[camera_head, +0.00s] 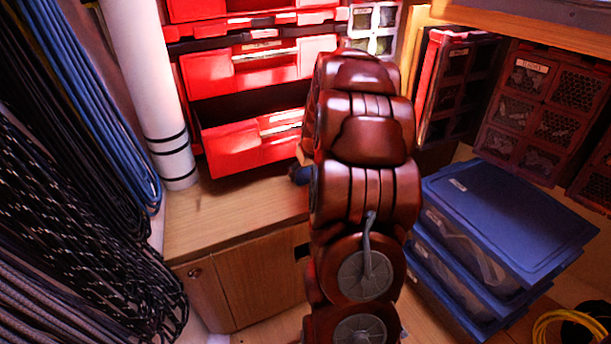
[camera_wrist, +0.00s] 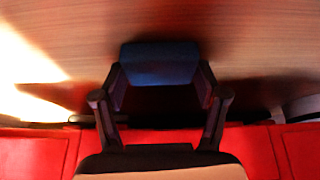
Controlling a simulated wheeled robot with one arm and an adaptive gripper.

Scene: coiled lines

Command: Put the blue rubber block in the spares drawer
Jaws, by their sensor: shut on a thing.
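The blue rubber block (camera_wrist: 160,62) is held between the two fingertips of my gripper (camera_wrist: 160,84) in the wrist view, over a wooden surface. The gripper is shut on it. In the head view my arm hides most of the gripper; a small dark blue patch shows at the arm's left edge, and I cannot tell if it is the block. The lowest red drawer (camera_head: 236,150) is pulled out at the back, left of my arm. Its inside is dark, and its label is too small to read, so I cannot tell if it is the spares drawer.
More red drawers (camera_head: 215,75) sit above it. A white tube (camera_head: 145,85) stands on the wooden cabinet top (camera_head: 215,215). Coiled ropes (camera_head: 65,190) hang at the left. Blue lidded boxes (camera_head: 510,215) are stacked at the right, below dark red bins (camera_head: 545,100).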

